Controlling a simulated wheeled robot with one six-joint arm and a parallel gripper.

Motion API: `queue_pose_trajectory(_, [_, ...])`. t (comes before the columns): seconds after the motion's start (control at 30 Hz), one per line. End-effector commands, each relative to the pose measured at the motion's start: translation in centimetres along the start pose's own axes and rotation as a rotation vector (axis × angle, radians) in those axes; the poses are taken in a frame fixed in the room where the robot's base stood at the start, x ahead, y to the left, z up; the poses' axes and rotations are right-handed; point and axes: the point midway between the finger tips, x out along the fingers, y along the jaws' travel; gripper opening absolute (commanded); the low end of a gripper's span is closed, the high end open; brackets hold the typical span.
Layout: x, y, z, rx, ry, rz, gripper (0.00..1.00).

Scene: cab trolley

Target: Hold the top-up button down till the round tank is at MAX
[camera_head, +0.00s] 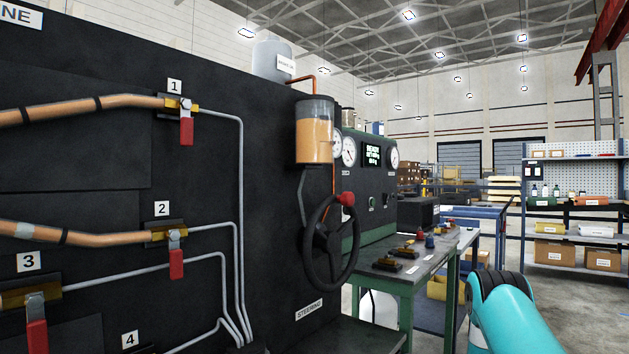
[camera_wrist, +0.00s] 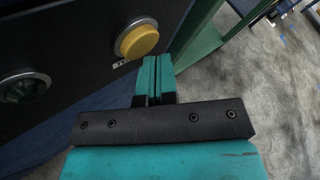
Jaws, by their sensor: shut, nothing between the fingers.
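The round tank (camera_head: 314,140) hangs on the dark panel in the head view. It is clear, and orange liquid fills most of it, with an empty band below the lid; I cannot make out a MAX mark. A yellow round button (camera_wrist: 138,40) in a metal ring is on a dark panel in the wrist view. A label under it is partly hidden. My gripper (camera_wrist: 156,62) is shut and empty, its teal fingertips just below and right of the button; I cannot tell whether they touch it. The head view shows my teal arm but not my gripper.
A dark round fitting (camera_wrist: 25,88) sits left of the button. In the head view a black steering wheel (camera_head: 330,243) stands below the tank, and red-handled valves (camera_head: 186,130) line the left panel. A green bench (camera_head: 405,270) with small parts stands right of the wheel.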

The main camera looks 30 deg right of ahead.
Motion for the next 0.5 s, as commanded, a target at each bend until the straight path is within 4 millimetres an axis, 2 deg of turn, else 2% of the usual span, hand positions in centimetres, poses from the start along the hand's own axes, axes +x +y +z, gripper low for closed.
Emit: queue_pose_trajectory(0.5, [-0.63,-0.47,-0.5,-0.001,0.0,-0.002,0.0])
